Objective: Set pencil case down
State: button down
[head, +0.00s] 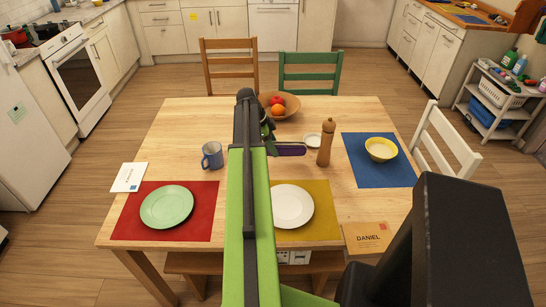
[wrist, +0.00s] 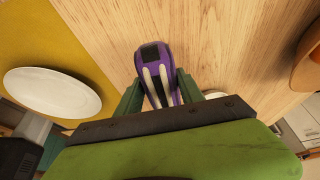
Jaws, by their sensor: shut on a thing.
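The pencil case is purple with pale stripes and a dark patch, seen in the wrist view (wrist: 152,62). My gripper (wrist: 160,88) is shut on it, with one green finger on each side. In the head view a dark purple end of the pencil case (head: 291,149) sticks out to the right of my arm, and the rest is hidden behind the arm. It is over the middle of the wooden table (head: 185,122), between the fruit bowl and the white plate. I cannot tell whether it touches the tabletop.
A pepper mill (head: 325,142) and small white dish (head: 312,140) stand just right of the pencil case. The fruit bowl (head: 291,103) is behind, the white plate (head: 292,206) in front. The table's back left is clear.

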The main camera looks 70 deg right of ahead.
notch_tip(320, 180, down, 4)
jog(key=b, duration=0.3)
jog(key=shift+r, duration=0.25)
jog(key=shift+f, duration=0.15)
jog(key=c, duration=0.7)
grip_release()
jog(key=shift+r+p, duration=0.45)
jog(key=p+v, duration=1)
jog(key=v, duration=0.1)
jog(key=shift+w+r+p, duration=0.2)
jog(key=shift+r+p, duration=0.05)
jog(key=shift+p, duration=0.1)
jog(key=shift+f, duration=0.15)
